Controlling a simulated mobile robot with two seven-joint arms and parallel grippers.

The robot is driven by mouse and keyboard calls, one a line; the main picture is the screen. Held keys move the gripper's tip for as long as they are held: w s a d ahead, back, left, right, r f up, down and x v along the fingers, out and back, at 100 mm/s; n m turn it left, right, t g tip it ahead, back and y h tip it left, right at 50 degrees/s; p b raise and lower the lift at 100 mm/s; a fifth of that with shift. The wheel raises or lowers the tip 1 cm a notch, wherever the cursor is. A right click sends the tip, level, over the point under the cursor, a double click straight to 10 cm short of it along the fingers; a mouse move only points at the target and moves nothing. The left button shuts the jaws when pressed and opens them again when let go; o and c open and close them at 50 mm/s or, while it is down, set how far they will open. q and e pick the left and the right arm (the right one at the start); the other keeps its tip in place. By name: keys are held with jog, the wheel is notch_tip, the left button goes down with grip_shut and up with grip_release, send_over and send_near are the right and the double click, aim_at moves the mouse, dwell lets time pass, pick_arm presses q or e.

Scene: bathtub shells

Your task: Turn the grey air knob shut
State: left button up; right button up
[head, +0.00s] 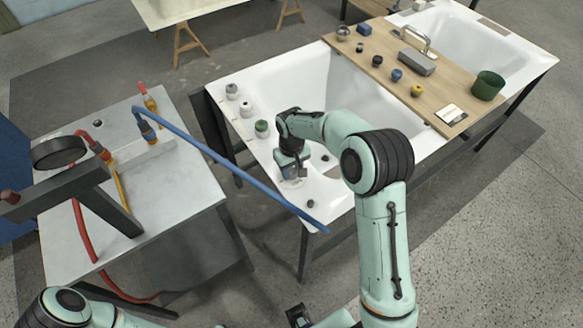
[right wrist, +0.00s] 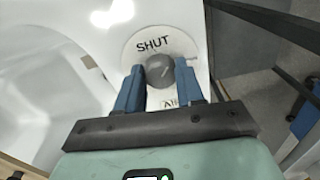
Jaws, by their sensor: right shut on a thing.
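The grey air knob (right wrist: 160,70) sits at the middle of a round white dial plate (right wrist: 185,50) in the right wrist view. The plate reads SHUT above the knob, and part of the word AIR shows below it. A pale mark shows on the knob, but its exact direction is hard to tell. My right gripper (right wrist: 161,84) is shut on the knob, with a blue finger on each side. In the head view my right gripper (head: 292,172) is at the near left rim of the white bathtub shell (head: 325,92) and hides the knob. My left gripper does not show clearly.
Other knobs, including a green one (head: 262,128), line the tub's left rim. A wooden board (head: 395,55) with several small items bridges the tub shells. A blue hose (head: 240,175) runs from the left workbench (head: 60,240) to near the rim's corner. A red hose hangs there too.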

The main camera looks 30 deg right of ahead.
aim_at(292, 171)
jog(key=n, duration=0.4)
jog(key=shift+n+p, duration=0.3)
jog(key=shift+p, duration=0.1)
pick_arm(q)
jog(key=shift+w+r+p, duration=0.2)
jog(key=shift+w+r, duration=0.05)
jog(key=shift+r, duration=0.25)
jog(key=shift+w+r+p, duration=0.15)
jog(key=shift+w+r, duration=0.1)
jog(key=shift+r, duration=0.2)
pick_arm(e)
jog(key=n, duration=0.4)
jog(key=shift+d, duration=0.1)
jog(key=o, duration=1)
jog(key=shift+o, duration=0.2)
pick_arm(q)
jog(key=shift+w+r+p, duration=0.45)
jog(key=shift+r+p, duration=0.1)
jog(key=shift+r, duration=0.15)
pick_arm(e)
notch_tip(292, 171, up, 14)
jog(key=shift+f, duration=0.25)
jog(key=shift+f, duration=0.1)
